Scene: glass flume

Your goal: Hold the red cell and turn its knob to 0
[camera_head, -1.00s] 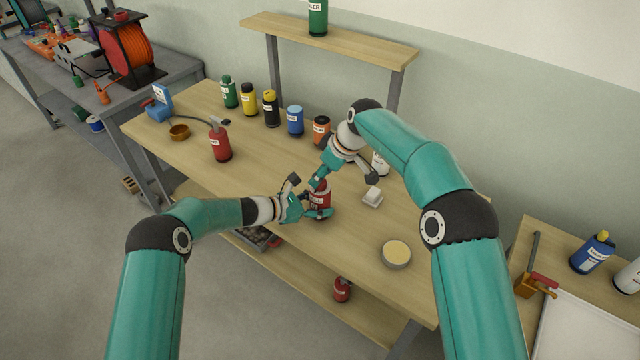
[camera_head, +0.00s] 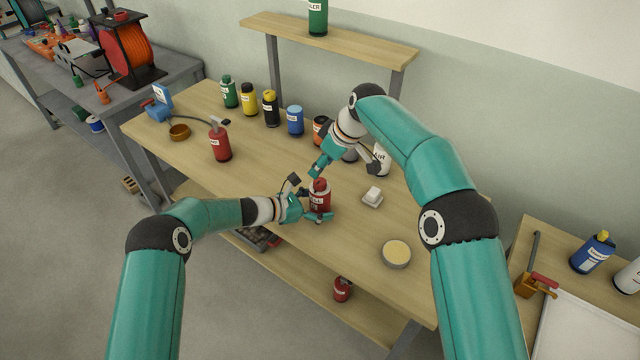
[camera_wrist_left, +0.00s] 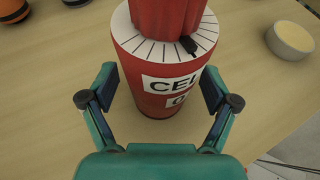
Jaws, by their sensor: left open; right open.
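The red cell (camera_head: 321,201) stands upright on the wooden table (camera_head: 270,165). In the left wrist view the red cell (camera_wrist_left: 150,88) shows a label reading "CEL", partly cut off. Its ribbed red knob (camera_wrist_left: 168,18) sits on a white dial (camera_wrist_left: 150,52) with black tick marks. A black pointer (camera_wrist_left: 188,46) is at the dial's right front; the numbers cannot be read. My left gripper (camera_head: 307,198) is open, its fingers on either side of the cell, with visible gaps in the wrist view (camera_wrist_left: 160,88). My right gripper (camera_head: 340,164) is open and empty, above and behind the cell.
Several bottles, including a blue one (camera_head: 295,121), line the back. A red extinguisher-like bottle (camera_head: 220,143) stands at left.

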